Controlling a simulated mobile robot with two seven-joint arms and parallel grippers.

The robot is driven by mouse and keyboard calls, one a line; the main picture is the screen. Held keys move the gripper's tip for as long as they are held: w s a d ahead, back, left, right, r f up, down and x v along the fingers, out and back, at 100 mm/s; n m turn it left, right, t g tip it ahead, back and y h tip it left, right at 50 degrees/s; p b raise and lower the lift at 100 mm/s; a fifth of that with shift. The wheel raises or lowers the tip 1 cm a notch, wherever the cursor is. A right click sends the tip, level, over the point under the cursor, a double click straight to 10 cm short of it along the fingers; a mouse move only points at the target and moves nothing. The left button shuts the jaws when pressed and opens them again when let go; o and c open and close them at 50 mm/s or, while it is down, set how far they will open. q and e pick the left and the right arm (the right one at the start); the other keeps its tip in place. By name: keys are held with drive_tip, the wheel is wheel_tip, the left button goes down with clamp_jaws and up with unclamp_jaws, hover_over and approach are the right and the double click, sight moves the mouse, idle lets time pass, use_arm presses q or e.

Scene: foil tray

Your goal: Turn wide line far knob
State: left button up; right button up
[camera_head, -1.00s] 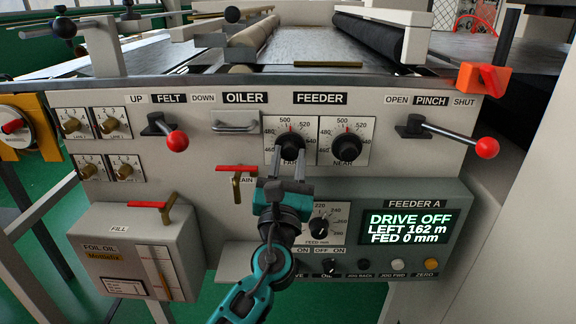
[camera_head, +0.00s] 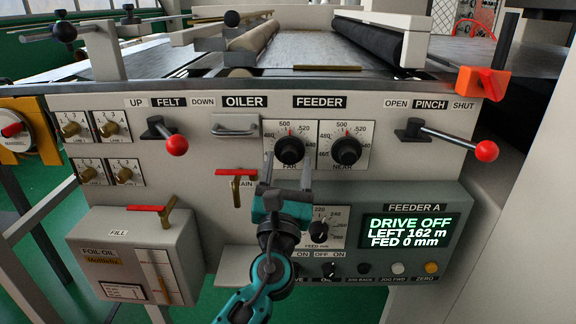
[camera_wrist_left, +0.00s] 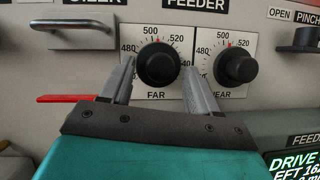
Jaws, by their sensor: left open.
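The far knob (camera_head: 290,150) is a black round knob on a white dial plate marked FAR, under the FEEDER label. A red mark shows at its top, near 500. In the left wrist view the far knob (camera_wrist_left: 158,65) sits between and beyond the two fingertips. My left gripper (camera_head: 287,170) is open and empty, just below and in front of the knob, apart from it as far as I can tell. The near knob (camera_head: 346,151) is a like black knob to its right.
A red-handled drain valve (camera_head: 237,180) is left of my gripper. A feed knob (camera_head: 319,228) and the lit display (camera_head: 408,230) are lower right. The red-tipped pinch lever (camera_head: 486,150) and felt lever (camera_head: 176,144) stick out from the panel.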

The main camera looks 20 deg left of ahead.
use_arm(q)
drive_tip(key=b+v, duration=0.1)
drive_tip(key=v, duration=1.1)
drive_tip(key=shift+s, duration=0.15)
